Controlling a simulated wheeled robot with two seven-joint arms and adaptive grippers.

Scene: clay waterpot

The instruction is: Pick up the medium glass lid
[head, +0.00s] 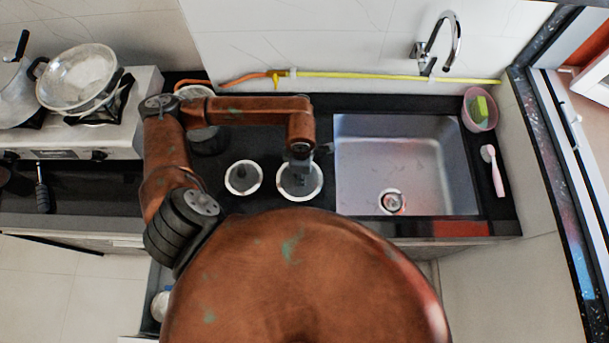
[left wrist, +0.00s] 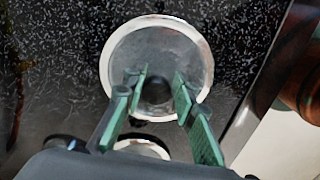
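Two round glass lids with pale rims and dark knobs lie on the black counter in the head view. The larger, apparently the medium lid (head: 313,190), is on the right, and the smaller lid (head: 231,182) is to its left. My left gripper (head: 300,172) is over the larger lid and hides part of it. In the left wrist view, my left gripper (left wrist: 159,82) is open, with its green-padded fingers on either side of the dark knob (left wrist: 155,92) of that lid (left wrist: 135,50). Gaps show beside the knob. Another lid (left wrist: 145,148) is partly hidden below. My right gripper is not in view.
A steel sink (head: 400,160) is to the right, with a faucet (head: 437,45) behind it. A stove with a strainer pan (head: 77,78) is at the left. A pot (head: 205,140) stands behind my left arm. A yellow-orange hose (head: 370,75) runs along the wall.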

